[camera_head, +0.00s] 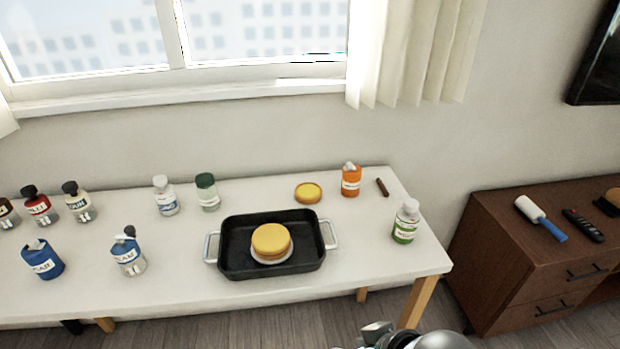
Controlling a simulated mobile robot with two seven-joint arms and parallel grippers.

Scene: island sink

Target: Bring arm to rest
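Part of one of my arms shows at the bottom edge of the head view, right of the middle, below the table's front edge. It is cut off by the frame, and I cannot make out gripper fingertips on it. No other arm shows. The white table (120,295) stands ahead of it. A black roasting pan (235,255) with light handles sits on the table, and a yellow round item (270,238) on a small pale dish stands in it. Neither gripper is seen touching anything.
Several bottles stand on the table, including a green-labelled one (405,222) at the right and an orange one (351,180). A yellow disc (308,193) lies behind the pan. A brown cabinet (515,255) stands at the right, with a lint roller (540,218) and remote (582,225).

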